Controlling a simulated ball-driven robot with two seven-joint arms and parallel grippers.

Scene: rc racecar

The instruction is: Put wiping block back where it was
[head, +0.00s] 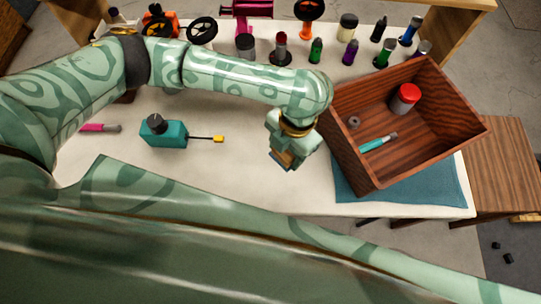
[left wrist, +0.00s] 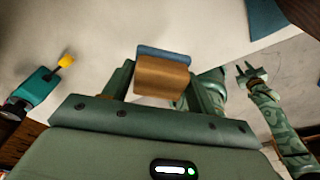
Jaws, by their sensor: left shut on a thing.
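The wiping block (left wrist: 163,76), wood-brown with a blue layer on one face, is between the fingers of my left gripper in the left wrist view. My left gripper (head: 290,155) is shut on it, over the white table (head: 225,180) just left of the wooden crate. In the head view only a little of the block (head: 284,158) shows below the fingers; whether it touches the table I cannot tell. My right gripper (left wrist: 250,73) shows small in the left wrist view, fingers apart and empty, away from the block.
The wooden crate (head: 345,150) holds a red-lidded jar (head: 405,98) and a teal tool (head: 377,142), and stands on a blue cloth (head: 425,194). Several paint bottles line the back. The front middle is clear.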

